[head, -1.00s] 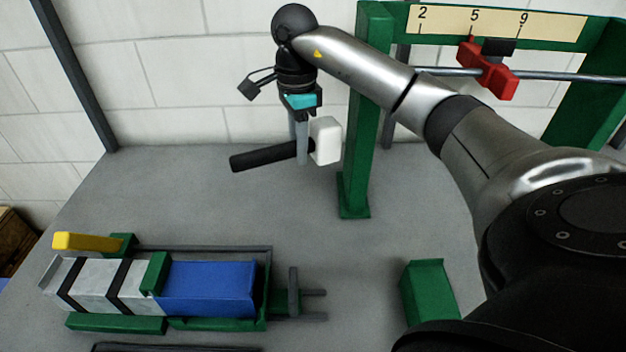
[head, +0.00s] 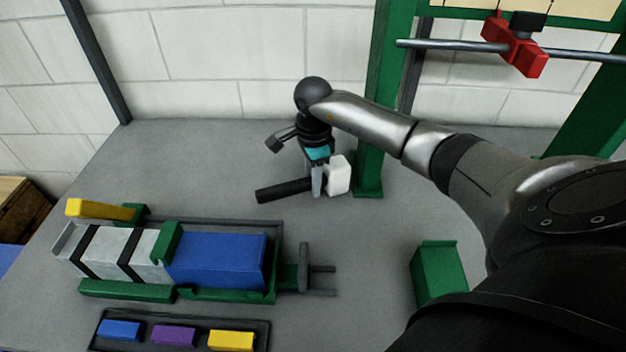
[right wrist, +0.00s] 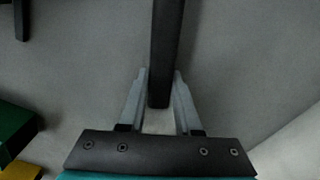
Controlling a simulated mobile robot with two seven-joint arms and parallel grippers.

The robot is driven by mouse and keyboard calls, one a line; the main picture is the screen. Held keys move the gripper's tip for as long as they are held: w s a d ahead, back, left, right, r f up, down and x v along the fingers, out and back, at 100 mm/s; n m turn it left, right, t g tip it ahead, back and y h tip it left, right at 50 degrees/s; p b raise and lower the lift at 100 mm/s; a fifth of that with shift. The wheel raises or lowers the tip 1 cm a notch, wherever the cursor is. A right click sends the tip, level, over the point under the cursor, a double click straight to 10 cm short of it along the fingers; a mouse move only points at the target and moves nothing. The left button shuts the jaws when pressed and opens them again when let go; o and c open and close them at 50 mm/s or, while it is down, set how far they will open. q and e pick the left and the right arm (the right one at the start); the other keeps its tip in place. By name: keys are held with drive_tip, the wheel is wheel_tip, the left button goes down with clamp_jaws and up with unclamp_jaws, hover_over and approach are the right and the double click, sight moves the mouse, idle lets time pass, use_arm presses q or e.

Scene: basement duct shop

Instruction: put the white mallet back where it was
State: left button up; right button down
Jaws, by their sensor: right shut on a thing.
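The white mallet has a white block head (head: 340,174) and a black handle (head: 283,190). My right gripper (head: 317,190) is shut on the handle close to the head. The mallet lies roughly level, its handle pointing left, low over the grey table beside the green post's foot. I cannot tell whether it touches the table. In the right wrist view the handle (right wrist: 166,50) runs up from between the fingers (right wrist: 160,95). My left gripper is not in view.
The green post (head: 385,110) stands right behind the mallet. A green-railed fixture (head: 125,290) with a blue block (head: 220,260) is at front left. A black tray (head: 262,338) with coloured blocks lies in front. A green block (head: 438,272) sits right. The table's middle is clear.

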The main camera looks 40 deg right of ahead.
drive_tip(key=c, duration=0.6)
unclamp_jaws()
wheel_tip(320, 180, up, 12)
drive_tip(key=shift+p, duration=0.4)
drive_tip(key=shift+r, duration=0.1)
idle(0.3)
